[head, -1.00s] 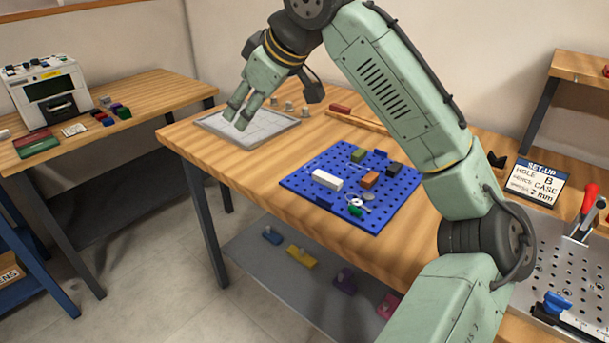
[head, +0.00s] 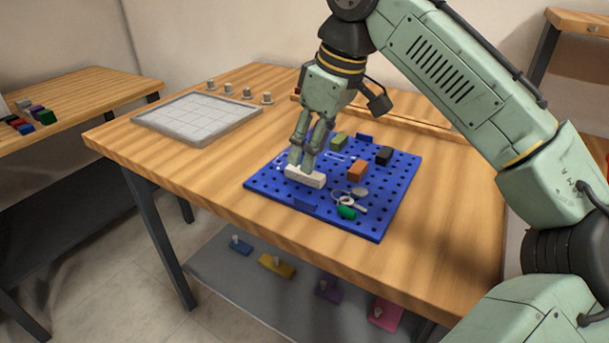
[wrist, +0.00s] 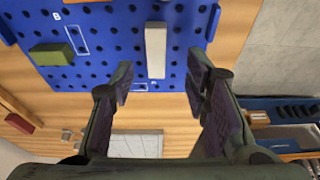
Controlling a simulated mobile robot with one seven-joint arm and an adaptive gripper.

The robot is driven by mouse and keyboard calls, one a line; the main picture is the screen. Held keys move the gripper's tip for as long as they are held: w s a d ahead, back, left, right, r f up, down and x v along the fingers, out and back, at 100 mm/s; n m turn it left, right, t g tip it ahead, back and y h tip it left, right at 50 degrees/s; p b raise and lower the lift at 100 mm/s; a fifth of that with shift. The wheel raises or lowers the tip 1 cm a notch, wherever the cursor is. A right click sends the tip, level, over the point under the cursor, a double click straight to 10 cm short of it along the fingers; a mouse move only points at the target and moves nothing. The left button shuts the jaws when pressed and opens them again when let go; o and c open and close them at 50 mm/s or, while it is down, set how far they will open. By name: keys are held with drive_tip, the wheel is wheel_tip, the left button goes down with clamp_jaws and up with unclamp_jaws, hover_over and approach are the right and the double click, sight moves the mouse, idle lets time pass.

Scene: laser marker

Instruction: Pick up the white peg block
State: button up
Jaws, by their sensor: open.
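The white peg block (head: 305,177) lies on the blue perforated board (head: 375,220) near the board's left side. In the wrist view the white block (wrist: 155,50) appears as a long bar, its near end just ahead of the gap between my fingers. My gripper (head: 302,164) is open and stands right over the white block in the head view. In the wrist view my gripper's fingertips (wrist: 160,82) are spread on either side of the line of the block, with nothing between them. I cannot tell whether a finger touches the block.
On the board are a green block (head: 338,141), an orange block (head: 357,171), a black block (head: 384,155), a bright green piece (head: 346,212) and a ring-like metal item (head: 350,198). A grey gridded tray (head: 197,119) lies to the left on the wooden table (head: 225,165).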

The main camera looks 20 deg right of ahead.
sight(305, 177)
drive_tip(key=x, duration=0.5)
drive_tip(key=shift+w+d, duration=0.15)
drive_tip(key=shift+w, duration=0.05)
drive_tip(key=shift+c, duration=0.4)
clamp_jaws()
